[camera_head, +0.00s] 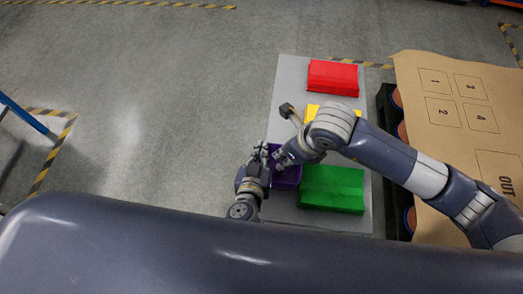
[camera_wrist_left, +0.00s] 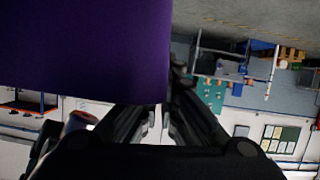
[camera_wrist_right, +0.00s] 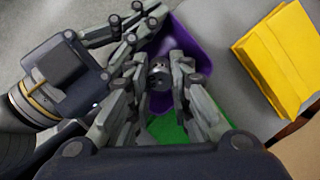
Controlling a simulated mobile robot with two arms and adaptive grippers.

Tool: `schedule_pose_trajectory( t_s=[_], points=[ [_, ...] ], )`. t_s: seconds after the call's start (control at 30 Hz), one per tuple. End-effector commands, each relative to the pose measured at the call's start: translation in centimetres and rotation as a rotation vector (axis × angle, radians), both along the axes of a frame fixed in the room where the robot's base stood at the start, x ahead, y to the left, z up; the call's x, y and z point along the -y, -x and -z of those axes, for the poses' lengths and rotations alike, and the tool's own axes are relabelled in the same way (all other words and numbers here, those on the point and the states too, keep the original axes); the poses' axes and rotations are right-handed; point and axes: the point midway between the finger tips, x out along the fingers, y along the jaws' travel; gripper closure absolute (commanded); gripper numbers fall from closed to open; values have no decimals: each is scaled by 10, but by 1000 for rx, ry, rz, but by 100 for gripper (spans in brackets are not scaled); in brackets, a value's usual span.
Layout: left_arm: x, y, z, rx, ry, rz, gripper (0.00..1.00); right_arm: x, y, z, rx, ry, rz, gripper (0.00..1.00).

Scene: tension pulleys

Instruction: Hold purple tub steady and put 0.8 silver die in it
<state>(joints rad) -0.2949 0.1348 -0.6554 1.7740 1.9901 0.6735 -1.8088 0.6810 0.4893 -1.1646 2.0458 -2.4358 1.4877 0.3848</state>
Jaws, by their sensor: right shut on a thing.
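The purple tub (camera_head: 288,178) stands on the grey table left of the green bin; the arms partly cover it. In the right wrist view the inside of the tub (camera_wrist_right: 205,62) shows. My right gripper (camera_wrist_right: 160,75) is shut on a small silver die (camera_wrist_right: 160,78), over the tub. My left gripper (camera_head: 264,154) is at the tub's left side; in the left wrist view the tub wall (camera_wrist_left: 85,50) fills the upper left, close to its fingers (camera_wrist_left: 172,85). Whether those fingers pinch the wall is unclear.
A green bin (camera_head: 332,188), a partly hidden yellow bin (camera_head: 345,107) and a red bin (camera_head: 333,78) lie along the grey table (camera_head: 290,75). A cardboard-coloured surface with numbered squares (camera_head: 450,140) is at the right. The floor at left is clear.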

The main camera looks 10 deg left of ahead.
Motion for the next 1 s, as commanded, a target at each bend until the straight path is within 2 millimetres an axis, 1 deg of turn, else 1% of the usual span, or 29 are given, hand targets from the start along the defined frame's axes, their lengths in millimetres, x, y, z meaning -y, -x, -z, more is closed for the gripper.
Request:
schedule_pose_trajectory(
  t_s=[0.73,0.77,0.8,0.83,0.87,1.0],
  points=[
    [0,0,0,1,0,1,100,0,0,53,0,0,0,100],
    [0,0,-1,1,0,1,100,0,0,52,2,-1,-1,76],
    [0,0,-1,1,0,1,100,0,0,51,2,-1,-1,67],
    [0,0,0,1,0,1,100,0,0,51,2,-1,-1,60],
    [0,0,0,1,0,1,100,0,0,51,2,-1,-1,57],
    [0,0,0,1,0,1,100,0,0,51,1,-1,-1,57]
  ],
)
